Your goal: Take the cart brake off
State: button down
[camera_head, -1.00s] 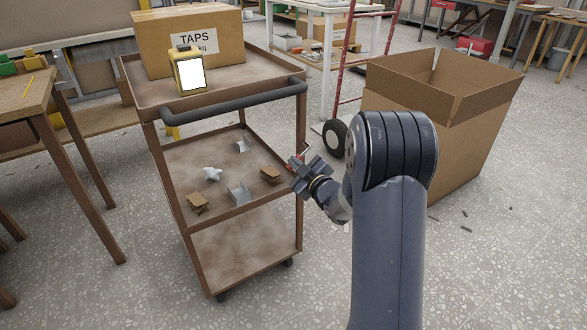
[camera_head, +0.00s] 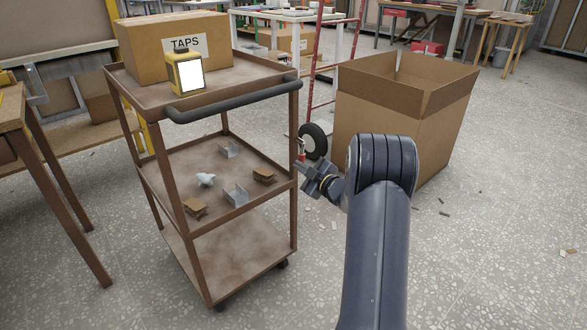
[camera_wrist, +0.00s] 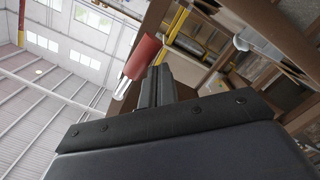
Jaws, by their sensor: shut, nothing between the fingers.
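The brown cart (camera_head: 205,290) stands left of my arm, with a dark push handle (camera_head: 235,102) along its top near edge. The brake lever, with a red grip (camera_head: 302,148), is at the cart's right post. In the wrist view the red grip (camera_wrist: 143,57) and its shiny metal rod (camera_wrist: 122,88) show close beside my fingers. My gripper (camera_head: 304,168) is shut and empty beside the lever; its fingers also show in the wrist view (camera_wrist: 156,85). I cannot tell whether they touch the grip. The lever's base is hidden.
The cart carries a TAPS box (camera_head: 150,50) and a yellow device (camera_head: 185,75) on top, with several small parts on its middle shelf. A large open carton (camera_head: 395,120) stands right behind my arm. A workbench (camera_head: 15,110) is at left. Floor at right is mostly clear.

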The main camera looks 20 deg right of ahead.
jog(key=shift+w+d+f, duration=0.1)
jog(key=shift+d+f, duration=0.15)
jog(key=shift+d, duration=0.25)
dwell(0.3)
